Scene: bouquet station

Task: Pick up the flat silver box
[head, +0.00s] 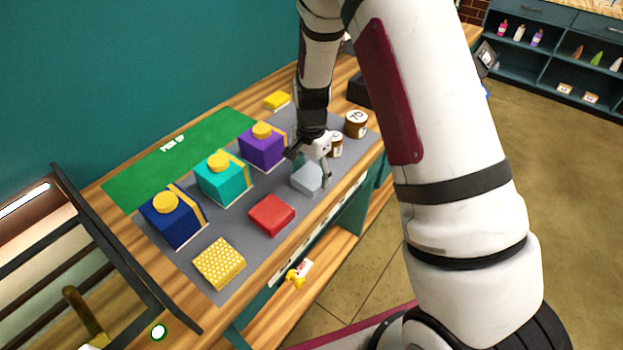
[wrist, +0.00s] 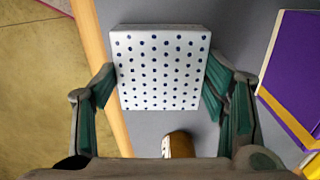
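The flat silver box (head: 307,180) lies on the grey mat, near the table's front edge. In the wrist view it is a pale box (wrist: 160,70) with dark blue dots on its top. My gripper (head: 311,166) points down over it. In the wrist view my gripper (wrist: 160,86) is open, with one finger at the left side of the box and one at the right. The fingertips are close to its sides; I cannot tell whether they touch or how far below the top they reach.
A red box (head: 271,215) and a yellow dotted box (head: 219,263) lie nearby. Purple (head: 262,148), teal (head: 222,180) and navy (head: 172,218) boxes stand behind. A small jar (head: 336,145) is close beside my gripper; a larger jar (head: 356,123) stands beyond.

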